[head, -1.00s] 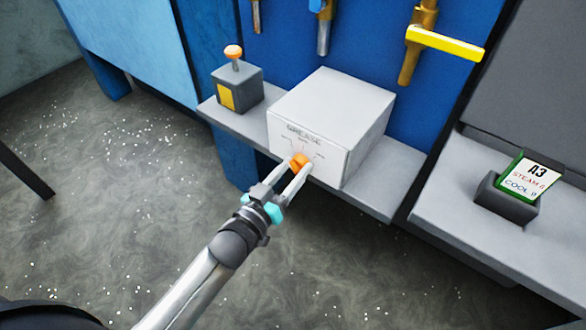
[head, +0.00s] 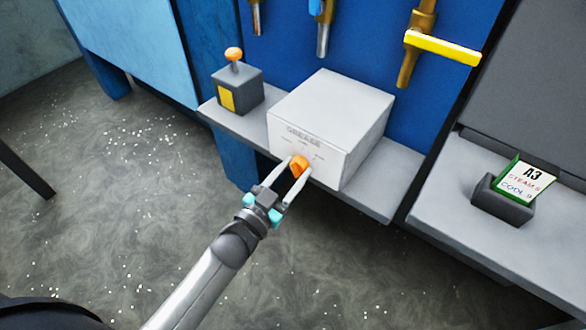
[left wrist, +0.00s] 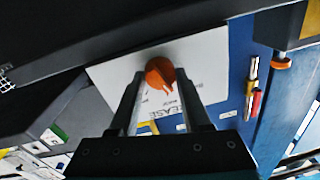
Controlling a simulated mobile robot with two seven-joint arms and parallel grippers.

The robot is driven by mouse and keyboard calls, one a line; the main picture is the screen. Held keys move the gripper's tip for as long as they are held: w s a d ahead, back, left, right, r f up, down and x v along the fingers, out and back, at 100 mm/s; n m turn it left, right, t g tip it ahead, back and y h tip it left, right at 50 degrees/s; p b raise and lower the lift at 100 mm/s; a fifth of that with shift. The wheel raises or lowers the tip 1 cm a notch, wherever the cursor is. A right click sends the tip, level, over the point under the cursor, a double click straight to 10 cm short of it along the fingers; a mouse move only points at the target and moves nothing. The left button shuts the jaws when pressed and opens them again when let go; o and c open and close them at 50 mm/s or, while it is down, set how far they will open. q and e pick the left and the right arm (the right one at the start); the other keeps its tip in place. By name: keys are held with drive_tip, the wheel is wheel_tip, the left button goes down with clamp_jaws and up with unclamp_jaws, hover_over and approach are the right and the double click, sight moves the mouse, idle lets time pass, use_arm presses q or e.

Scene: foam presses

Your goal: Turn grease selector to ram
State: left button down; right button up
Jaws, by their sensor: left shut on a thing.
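The grease selector is an orange knob (head: 299,165) on the front of a white box (head: 335,112) marked GREASE. Small position labels sit around the knob but are too blurred to read. My left gripper (head: 297,174) is shut on the knob, one finger on each side. In the left wrist view the orange knob (left wrist: 160,74) sits at the tips of the two fingers (left wrist: 158,90), with the white box face (left wrist: 215,70) behind it. My right gripper is in neither view.
The box stands on a grey shelf (head: 385,180). A dark box with an orange-topped lever (head: 235,75) stands to its left. Above are pipes and a yellow-handled valve (head: 440,47). A card A3 (head: 528,180) sits in a holder at the right. The floor in front is clear.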

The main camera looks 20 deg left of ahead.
use_arm(q)
drive_tip(key=shift+m, duration=2)
drive_tip(key=shift+c, duration=1.8)
unclamp_jaws()
drive_tip(key=p+v, duration=0.1)
drive_tip(key=v, duration=1.4)
drive_tip(key=shift+a+f+p, duration=0.2)
drive_tip(key=shift+f+p, duration=0.1)
drive_tip(key=shift+f, duration=0.05)
drive_tip(key=shift+s, duration=0.1)
